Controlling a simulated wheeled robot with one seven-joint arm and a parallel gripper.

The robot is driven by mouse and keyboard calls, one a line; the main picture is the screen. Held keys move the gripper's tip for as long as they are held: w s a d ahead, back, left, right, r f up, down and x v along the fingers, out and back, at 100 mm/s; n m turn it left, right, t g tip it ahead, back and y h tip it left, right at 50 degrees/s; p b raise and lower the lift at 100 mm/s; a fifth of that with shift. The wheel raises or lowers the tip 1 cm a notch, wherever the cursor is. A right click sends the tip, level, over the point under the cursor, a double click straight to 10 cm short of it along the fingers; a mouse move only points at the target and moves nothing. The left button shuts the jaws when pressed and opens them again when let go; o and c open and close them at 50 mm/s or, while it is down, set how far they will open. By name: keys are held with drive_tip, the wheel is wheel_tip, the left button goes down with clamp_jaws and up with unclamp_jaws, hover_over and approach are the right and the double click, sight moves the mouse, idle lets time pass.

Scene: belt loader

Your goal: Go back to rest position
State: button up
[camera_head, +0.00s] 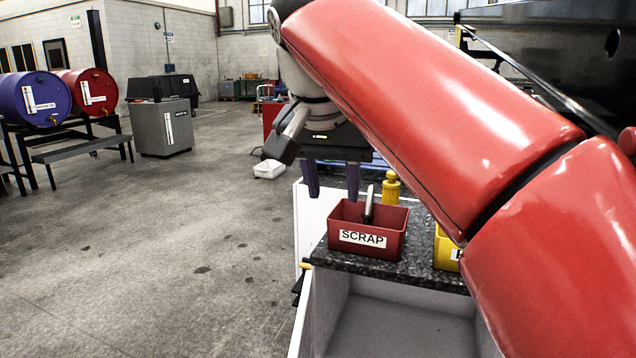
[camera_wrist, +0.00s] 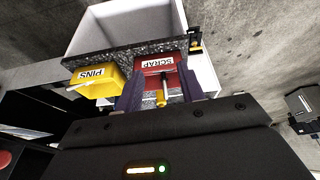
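My gripper (camera_head: 332,180) hangs above and left of the red SCRAP bin in the head view. Its two dark purple fingers are apart with nothing held between them; they also show apart in the wrist view (camera_wrist: 160,90). The red SCRAP bin (camera_head: 385,240) stands on the dark speckled counter, and it shows between the fingers in the wrist view (camera_wrist: 176,78). A dark and light metal piece (camera_head: 369,207) stands tilted in the bin. My red arm crosses the right of the head view and hides much behind it.
A yellow PINS bin (camera_wrist: 92,82), mostly hidden in the head view, is beside the SCRAP bin. A yellow knobbed object (camera_head: 391,188) is behind the SCRAP bin. A white open compartment (camera_head: 400,325) is in front. Drums (camera_head: 38,98) and a grey cabinet (camera_head: 162,128) stand left; floor between is clear.

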drive_tip(key=s+d+f+n, duration=0.1)
drive_tip(key=s+d+f, duration=0.3)
drive_tip(key=f, duration=0.5)
drive_tip(key=s+d+f+n+y, duration=0.1)
drive_tip(key=s+d+f, duration=0.4)
drive_tip(key=f, duration=0.4)
drive_tip(key=s+d+f+n+t, duration=0.1)
drive_tip(key=s+d+f, duration=0.3)
drive_tip(key=f, duration=0.5)
drive_tip(key=shift+s+d+f, duration=0.25)
drive_tip(key=shift+s+f, duration=0.05)
drive_tip(key=shift+s, duration=0.4)
